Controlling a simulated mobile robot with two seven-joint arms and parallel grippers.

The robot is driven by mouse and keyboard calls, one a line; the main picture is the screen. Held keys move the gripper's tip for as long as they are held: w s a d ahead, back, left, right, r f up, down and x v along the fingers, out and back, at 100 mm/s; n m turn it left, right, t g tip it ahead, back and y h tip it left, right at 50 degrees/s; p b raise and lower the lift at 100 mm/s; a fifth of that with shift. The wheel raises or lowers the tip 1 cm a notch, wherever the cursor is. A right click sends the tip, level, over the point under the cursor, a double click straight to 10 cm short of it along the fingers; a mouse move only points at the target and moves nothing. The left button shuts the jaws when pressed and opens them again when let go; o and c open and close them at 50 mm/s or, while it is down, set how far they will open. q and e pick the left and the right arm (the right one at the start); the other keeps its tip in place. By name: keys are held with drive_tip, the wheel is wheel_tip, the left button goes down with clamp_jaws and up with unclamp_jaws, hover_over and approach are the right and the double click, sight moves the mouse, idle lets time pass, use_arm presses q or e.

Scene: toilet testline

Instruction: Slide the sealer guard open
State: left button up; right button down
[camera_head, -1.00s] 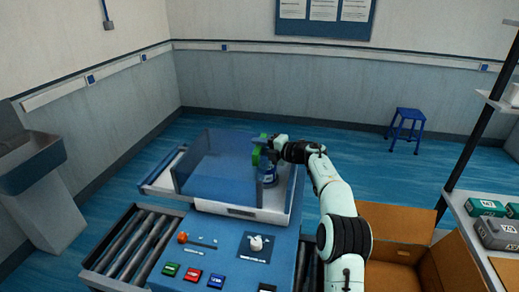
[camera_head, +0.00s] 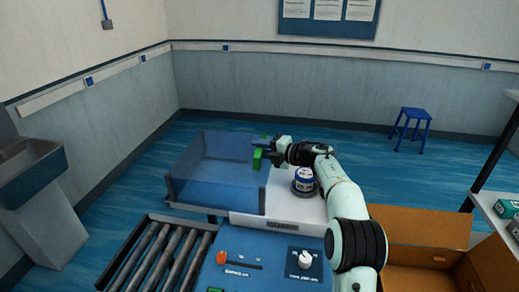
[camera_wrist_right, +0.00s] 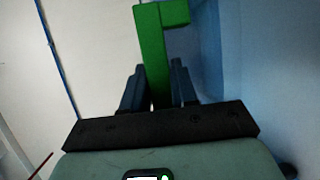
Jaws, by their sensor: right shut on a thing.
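The sealer guard (camera_head: 215,180) is a see-through blue box at the left of the sealing station, partly overhanging its left side. Its green handle (camera_head: 257,159) is at its right back; the handle also shows in the wrist view (camera_wrist_right: 153,55). My right gripper (camera_head: 268,150) is shut on the handle, which stands between its two dark fingers in the wrist view (camera_wrist_right: 158,88). A jar with a white lid and blue label (camera_head: 303,180) stands on the white bed (camera_head: 285,203), uncovered, right of the guard. My left gripper is not in view.
A blue control panel with an orange-knobbed slider (camera_head: 222,257) and a white dial (camera_head: 306,259) is in front. A roller conveyor (camera_head: 150,255) lies at the left front. A cardboard box (camera_head: 425,245) stands at the right.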

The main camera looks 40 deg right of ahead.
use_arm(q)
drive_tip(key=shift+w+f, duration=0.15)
use_arm(e)
drive_tip(key=shift+w+a+r, duration=0.1)
drive_tip(key=shift+w, duration=0.1)
drive_tip(key=c, duration=1.2)
unclamp_jaws()
drive_tip(key=shift+c, duration=0.2)
drive_tip(key=shift+s, duration=0.1)
use_arm(q)
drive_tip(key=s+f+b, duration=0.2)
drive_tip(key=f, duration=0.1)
drive_tip(key=shift+b, duration=0.3)
use_arm(e)
drive_tip(key=v, duration=1.3)
drive_tip(key=shift+s, duration=0.15)
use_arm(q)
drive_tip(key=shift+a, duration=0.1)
